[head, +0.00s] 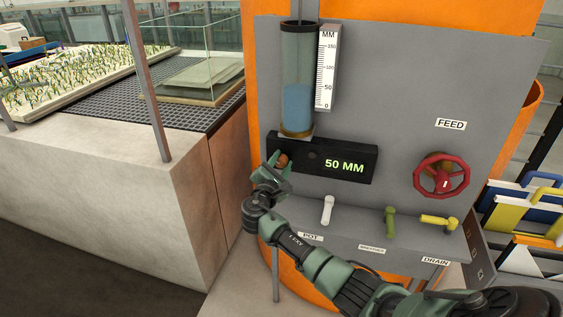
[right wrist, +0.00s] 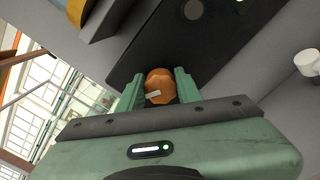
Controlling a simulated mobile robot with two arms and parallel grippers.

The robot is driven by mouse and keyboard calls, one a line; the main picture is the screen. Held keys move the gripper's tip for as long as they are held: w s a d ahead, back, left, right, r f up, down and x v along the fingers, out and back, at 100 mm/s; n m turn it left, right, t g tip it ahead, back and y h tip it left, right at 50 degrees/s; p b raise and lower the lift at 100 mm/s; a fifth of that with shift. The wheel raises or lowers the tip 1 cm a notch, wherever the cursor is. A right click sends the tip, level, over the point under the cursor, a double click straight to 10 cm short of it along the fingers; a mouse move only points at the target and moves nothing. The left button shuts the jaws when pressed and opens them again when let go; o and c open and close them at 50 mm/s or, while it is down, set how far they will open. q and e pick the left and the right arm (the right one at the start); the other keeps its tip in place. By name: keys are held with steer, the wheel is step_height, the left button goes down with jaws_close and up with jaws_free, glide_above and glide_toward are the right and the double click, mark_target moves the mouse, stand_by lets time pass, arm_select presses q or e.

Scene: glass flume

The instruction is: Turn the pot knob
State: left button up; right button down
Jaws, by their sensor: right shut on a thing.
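The pot knob is a small orange-brown faceted knob (head: 283,160) at the left end of a black display panel (head: 345,172) that reads 50 MM. My right gripper (head: 277,165) is at the knob, shut on it. In the right wrist view the knob (right wrist: 161,86) sits between the two green fingers (right wrist: 160,88), with a small pale mark on its face. The panel lies behind it. My left gripper is not in view.
Above the panel stands a clear tube (head: 298,85) with blue water and a scale (head: 326,68). A red FEED wheel (head: 441,175) is at right. White (head: 327,209), green (head: 390,221) and yellow (head: 439,221) handles line the lower ledge. A concrete block (head: 110,200) stands left.

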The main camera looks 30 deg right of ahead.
steer(key=shift+f, duration=0.15)
steer(key=c, duration=1)
jaws_free()
steer(key=shift+o, duration=0.2)
steer(key=b+v, duration=0.2)
steer(key=v, duration=0.5)
steer(key=shift+s+a, duration=0.25)
steer(key=shift+a, duration=0.05)
